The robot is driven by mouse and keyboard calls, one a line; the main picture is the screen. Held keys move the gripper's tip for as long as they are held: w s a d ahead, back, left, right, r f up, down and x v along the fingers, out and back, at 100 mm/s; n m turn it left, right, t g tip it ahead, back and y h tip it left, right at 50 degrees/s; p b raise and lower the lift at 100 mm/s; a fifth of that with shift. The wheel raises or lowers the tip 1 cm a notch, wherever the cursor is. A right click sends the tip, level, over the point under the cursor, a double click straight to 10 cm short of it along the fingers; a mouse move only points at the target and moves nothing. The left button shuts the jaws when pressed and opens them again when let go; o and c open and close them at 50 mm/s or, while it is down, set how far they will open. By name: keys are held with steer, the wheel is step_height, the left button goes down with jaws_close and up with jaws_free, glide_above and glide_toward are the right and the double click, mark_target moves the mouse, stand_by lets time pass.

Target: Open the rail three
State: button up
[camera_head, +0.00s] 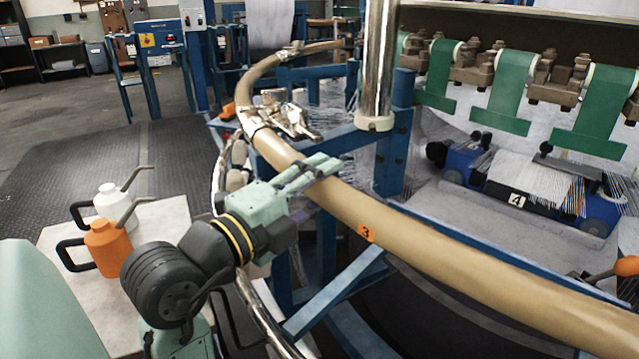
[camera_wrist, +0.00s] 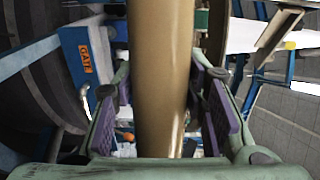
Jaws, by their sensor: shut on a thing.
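Rail three (camera_head: 440,247) is a thick tan curved tube with an orange label "3" (camera_head: 366,232). It runs from the lower right up to the back left in the head view. My gripper (camera_head: 322,168) reaches it from the left, just up the rail from the label. In the wrist view the rail (camera_wrist: 163,60) stands between the two purple-padded fingers, and my gripper (camera_wrist: 164,100) is shut on it. The far sides of the fingertips are partly hidden. Metal clamp-like fittings (camera_head: 285,117) sit on the rail further back.
A white can (camera_head: 113,203) and an orange can (camera_head: 108,248) stand on a pale table at left. A blue shuttle marked "4" (camera_head: 517,200) lies inside the loom. A chrome post (camera_head: 377,60) and blue frame beams (camera_head: 393,140) stand beyond the rail. Dark floor matting (camera_head: 150,150) is clear behind the table.

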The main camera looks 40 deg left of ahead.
jaws_close()
stand_by(0.3)
